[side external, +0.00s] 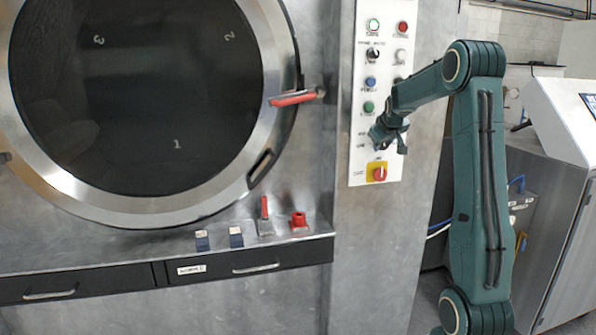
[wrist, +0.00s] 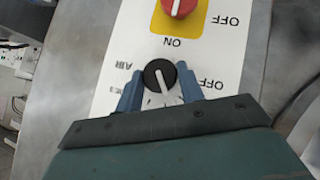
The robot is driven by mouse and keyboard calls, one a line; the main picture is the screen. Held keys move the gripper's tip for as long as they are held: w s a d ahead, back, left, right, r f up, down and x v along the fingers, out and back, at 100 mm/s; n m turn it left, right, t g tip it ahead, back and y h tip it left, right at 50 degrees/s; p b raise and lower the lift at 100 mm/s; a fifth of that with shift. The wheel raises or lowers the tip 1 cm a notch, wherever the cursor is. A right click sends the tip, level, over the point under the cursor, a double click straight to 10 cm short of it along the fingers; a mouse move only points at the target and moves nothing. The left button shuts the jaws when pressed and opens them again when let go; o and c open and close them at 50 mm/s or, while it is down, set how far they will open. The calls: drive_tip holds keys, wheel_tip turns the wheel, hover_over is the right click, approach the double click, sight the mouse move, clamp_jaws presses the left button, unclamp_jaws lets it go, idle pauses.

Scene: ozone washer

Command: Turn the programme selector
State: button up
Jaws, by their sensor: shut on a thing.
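The programme selector (wrist: 160,76) is a round black knob with a white pointer line on the white control panel. In the wrist view the line is tilted slightly from the picture's vertical, and printed words including AIR and OFF surround it upside down. My gripper (wrist: 159,88) is shut on the knob, with one blue finger on each side of it. In the side external view my gripper (side external: 384,138) is at the lower part of the panel (side external: 358,180) and hides the knob.
A red rotary switch on a yellow plate (side external: 379,173) sits just below my gripper; it also shows in the wrist view (wrist: 178,6). Several buttons are above. The large round door (side external: 279,60) and its red handle (side external: 293,98) stand to the left. A ledge (side external: 320,229) holds small items.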

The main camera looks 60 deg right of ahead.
drive_tip(key=shift+s+d+m+t+y, duration=0.1)
drive_tip(key=shift+s+m+t+y, duration=0.05)
drive_tip(key=shift+m+t+y, duration=0.55)
drive_tip(key=o, duration=1)
drive_tip(key=shift+c, duration=0.2)
drive_tip(key=v, duration=0.7)
drive_tip(key=shift+r, duration=0.25)
drive_tip(key=shift+a, duration=0.25)
